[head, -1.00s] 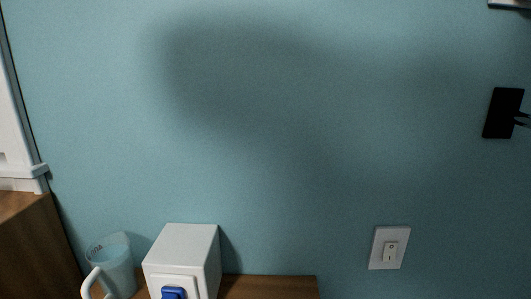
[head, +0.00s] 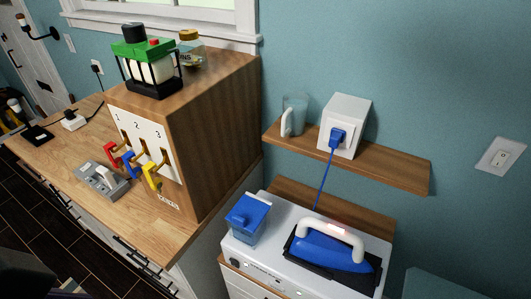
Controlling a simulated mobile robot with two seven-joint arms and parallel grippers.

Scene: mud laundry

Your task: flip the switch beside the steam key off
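A wooden cabinet has a white panel (head: 138,140) numbered 1, 2 and 3. A red key-like handle (head: 112,156), a blue one (head: 133,163) and a yellow one (head: 152,177) hang from it. A small label (head: 168,201) below is too small to read, so I cannot tell which is the steam key. A grey switch box (head: 101,181) with a pale rocker or lever lies on the counter beside the red handle; its on or off position is unclear. A white wall switch (head: 500,156) is at the far right. Neither gripper is clearly visible.
A blue iron (head: 330,248) and a blue container (head: 248,218) sit on a white unit. A wooden shelf (head: 390,170) holds a white outlet box (head: 345,125) and a cup (head: 294,115). A green-topped device (head: 150,68) stands on the cabinet. The counter's front (head: 150,235) is clear.

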